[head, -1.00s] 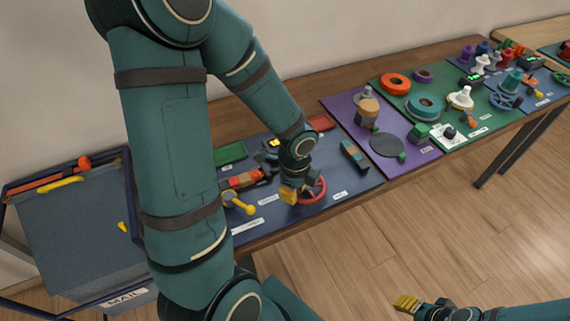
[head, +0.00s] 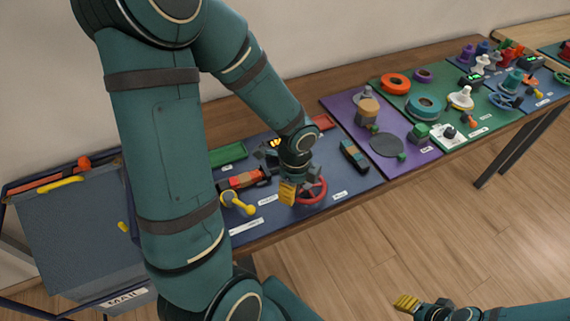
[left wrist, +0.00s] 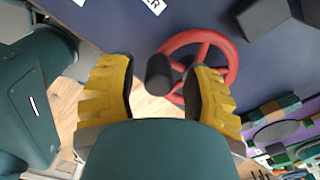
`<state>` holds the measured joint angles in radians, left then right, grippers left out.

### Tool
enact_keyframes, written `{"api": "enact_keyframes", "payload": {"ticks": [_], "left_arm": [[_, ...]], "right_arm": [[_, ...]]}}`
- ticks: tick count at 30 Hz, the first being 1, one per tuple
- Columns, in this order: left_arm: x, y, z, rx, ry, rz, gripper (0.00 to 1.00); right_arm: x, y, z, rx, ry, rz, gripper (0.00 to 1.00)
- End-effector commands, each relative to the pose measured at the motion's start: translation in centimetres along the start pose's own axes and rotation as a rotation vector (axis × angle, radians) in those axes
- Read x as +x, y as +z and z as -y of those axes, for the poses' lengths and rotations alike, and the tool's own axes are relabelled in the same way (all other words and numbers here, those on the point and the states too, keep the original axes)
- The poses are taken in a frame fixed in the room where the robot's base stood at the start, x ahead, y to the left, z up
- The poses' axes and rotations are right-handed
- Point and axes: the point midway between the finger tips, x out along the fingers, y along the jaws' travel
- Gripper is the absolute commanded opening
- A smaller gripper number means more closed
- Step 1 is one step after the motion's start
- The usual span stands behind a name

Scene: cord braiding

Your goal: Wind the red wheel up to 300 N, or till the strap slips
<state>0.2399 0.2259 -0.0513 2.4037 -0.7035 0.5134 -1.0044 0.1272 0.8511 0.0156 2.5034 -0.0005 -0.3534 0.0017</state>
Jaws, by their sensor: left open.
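The red wheel (head: 320,188) is at the front of the blue panel in the head view, partly hidden by my left gripper (head: 288,192). In the left wrist view the red wheel (left wrist: 232,62) carries a black knob (left wrist: 158,72) on its rim. My left gripper (left wrist: 162,80) is open, with a yellow finger on either side of the knob; I cannot tell whether either touches it. A lit display (head: 275,142) behind the wrist is partly hidden and unreadable. I cannot make out the strap for certain. My right gripper (head: 407,303) is low over the floor, away from the panel.
A yellow-handled lever (head: 240,204) stands left of the wheel. A green tray (head: 228,154) and a red tray (head: 322,122) lie behind. A dark block with coloured parts (head: 353,156) is to the right. The purple panel (head: 338,103) lies beyond it.

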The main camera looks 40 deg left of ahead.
Motion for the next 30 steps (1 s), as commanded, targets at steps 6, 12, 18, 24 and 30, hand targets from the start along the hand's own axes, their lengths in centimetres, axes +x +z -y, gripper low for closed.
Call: {"api": "enact_keyframes", "payload": {"ticks": [6, 12, 18, 24, 30], "left_arm": [[-4.2, 0.0, 0.1, -0.002, -0.007, -0.001, 0.49], [-8.0, 0.0, 0.0, -0.001, -0.004, -0.002, 0.49], [-10.3, 0.0, 0.0, 0.001, -0.001, -0.001, 0.49], [-10.8, 0.0, -0.1, 0.002, 0.002, -0.001, 0.49], [-10.8, 0.0, -0.1, 0.001, 0.002, -0.001, 0.49]], "right_arm": [[0.0, 0.0, 0.0, 0.000, 0.000, 0.000, 0.47], [0.0, 0.0, 0.0, 0.000, 0.000, 0.000, 0.47], [0.0, 0.0, 0.0, 0.000, 0.000, 0.000, 0.47], [0.0, 0.0, 0.0, 0.000, 0.000, 0.000, 0.47], [0.0, 0.0, 0.0, 0.000, 0.000, 0.000, 0.47]]}}
